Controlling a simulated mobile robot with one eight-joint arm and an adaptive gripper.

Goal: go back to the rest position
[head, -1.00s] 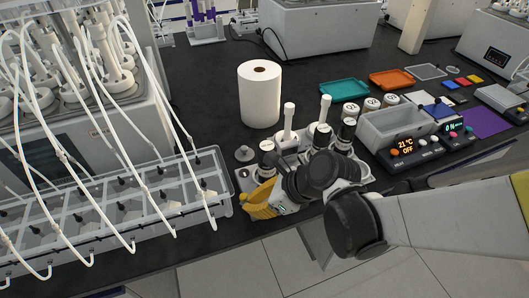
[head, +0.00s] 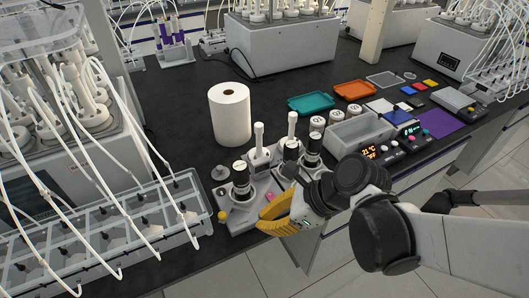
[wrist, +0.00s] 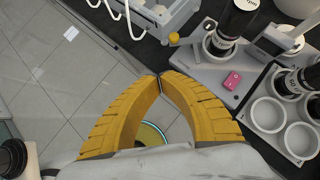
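My gripper (head: 268,222) has yellow ribbed fingers and hangs past the bench's front edge, in front of the grey bottle station. In the wrist view my gripper (wrist: 161,80) has its two fingertips together. Nothing shows between the tips, and the tiled floor lies below them. My arm reaches in from the right in the head view, and its dark joints hide part of the bench edge. The grey bottle station (wrist: 190,62) lies just beyond the fingers, apart from them, with a small pink item (wrist: 232,80) on it.
A paper roll (head: 230,114) stands behind the station. A clear compartment tray with tubing (head: 115,237) is at left. A grey bin (head: 362,132), a teal tray (head: 310,103) and an orange tray (head: 354,90) lie to the right. The floor (head: 345,275) in front is open.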

